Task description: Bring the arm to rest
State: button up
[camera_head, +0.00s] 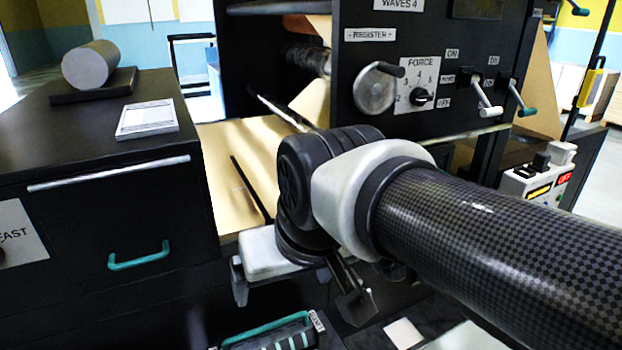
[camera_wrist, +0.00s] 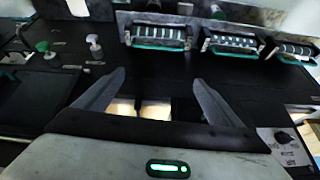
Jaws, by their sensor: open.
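My gripper (camera_wrist: 159,82) is open in the wrist view, its two grey fingers spread apart with nothing between them. In the head view my arm reaches in from the lower right, and the gripper (camera_head: 298,292) points down in front of the black machine (camera_head: 349,70). My wrist and arm hide part of the machine's lower front and the tan kraft paper (camera_head: 228,160). Below the gripper, a teal-handled cartridge (camera_head: 268,332) shows at the bottom edge. I cannot tell the exact gap between the fingers and the surface below.
A black cabinet (camera_head: 110,215) with a teal handle stands at the left, bearing a grey roll (camera_head: 90,65) and a white pad (camera_head: 147,118). Two levers (camera_head: 487,95) jut from the machine. Several teal-handled cartridges (camera_wrist: 158,37) line the far side in the wrist view.

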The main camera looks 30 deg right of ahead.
jog(key=shift+s+d+r+n, duration=0.1)
jog(key=shift+s+r+n, duration=0.15)
jog(key=shift+s, duration=0.3)
